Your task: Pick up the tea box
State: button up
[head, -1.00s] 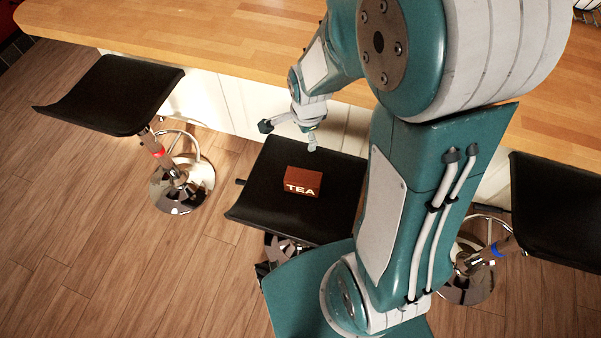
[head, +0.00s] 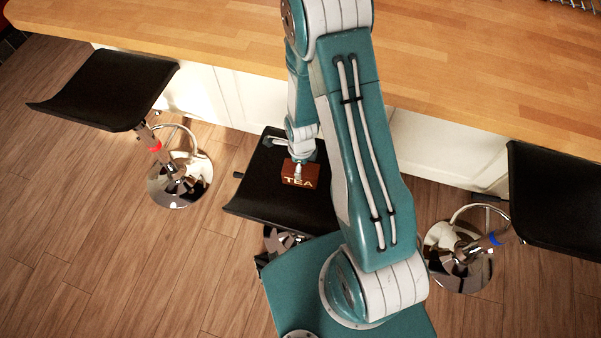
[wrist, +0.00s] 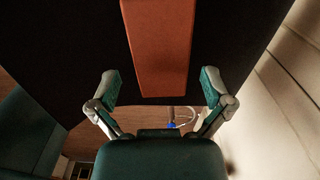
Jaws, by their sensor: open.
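The tea box (head: 299,176) is a small reddish-brown box with white TEA lettering, resting on the black seat of the middle stool (head: 265,195). In the wrist view the box (wrist: 160,45) shows as an orange-brown block at the top centre, against the dark seat. My gripper (head: 290,158) is low over the seat, right at the box in the head view, with one finger in front of it. In the wrist view my gripper (wrist: 160,88) has its two green-padded fingers wide apart, one to each side of the box's line. Neither finger visibly touches the box.
A wooden counter (head: 450,70) runs along the back above white panels (head: 440,150). Black stools stand to the left (head: 105,88) and right (head: 560,195). Wooden floor (head: 130,270) lies open at the front left.

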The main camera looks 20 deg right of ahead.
jog(key=shift+w+f, duration=0.1)
jog(key=shift+f, duration=2.6)
jog(key=c, duration=1.1)
